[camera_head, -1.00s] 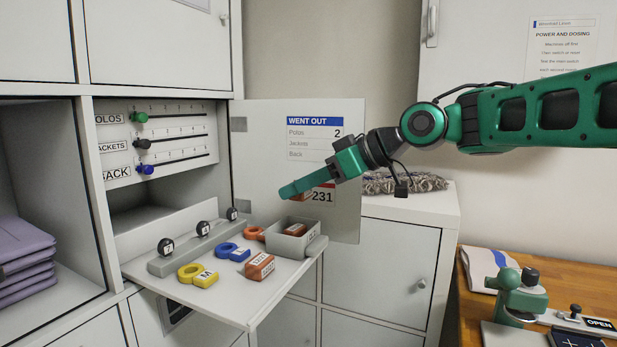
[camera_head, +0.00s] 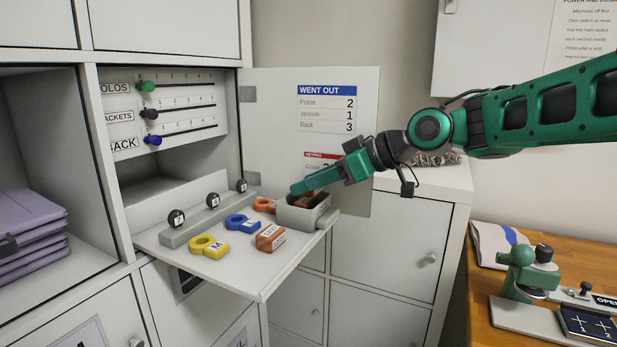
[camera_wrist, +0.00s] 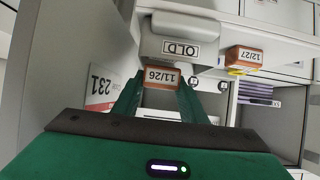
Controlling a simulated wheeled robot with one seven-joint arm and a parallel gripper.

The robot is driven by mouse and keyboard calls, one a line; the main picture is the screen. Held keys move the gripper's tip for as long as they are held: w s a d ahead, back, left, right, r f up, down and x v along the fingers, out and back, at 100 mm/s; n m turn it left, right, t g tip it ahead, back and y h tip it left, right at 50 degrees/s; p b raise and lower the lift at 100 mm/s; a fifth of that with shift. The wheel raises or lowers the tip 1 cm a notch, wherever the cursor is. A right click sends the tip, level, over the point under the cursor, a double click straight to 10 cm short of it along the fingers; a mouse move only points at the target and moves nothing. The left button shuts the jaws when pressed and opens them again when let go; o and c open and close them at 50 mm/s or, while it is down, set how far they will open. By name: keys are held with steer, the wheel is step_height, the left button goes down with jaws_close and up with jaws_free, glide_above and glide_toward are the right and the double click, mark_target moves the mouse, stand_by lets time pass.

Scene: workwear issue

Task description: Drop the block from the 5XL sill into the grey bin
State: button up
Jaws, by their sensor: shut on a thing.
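My gripper (camera_head: 300,187) is shut on an orange-brown block (camera_head: 318,181). In the wrist view the block (camera_wrist: 162,75) reads 11/26 and sits between the green fingertips (camera_wrist: 157,92). The grey bin (camera_head: 301,219) stands at the right end of the pull-out shelf. Its label OLD (camera_wrist: 180,49) shows in the wrist view. The fingertips are just above the bin's opening, and the gripper hides part of its inside. I cannot make out a sill marked 5XL.
A grey bar (camera_head: 195,228) with black knobs lies behind. An open door (camera_head: 345,150) stands behind the bin.

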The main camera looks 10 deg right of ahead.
steer(key=o, duration=1.1)
steer(key=v, duration=1)
steer(key=shift+d, duration=0.3)
steer(key=shift+s+r, duration=0.1)
steer(key=shift+r, duration=0.05)
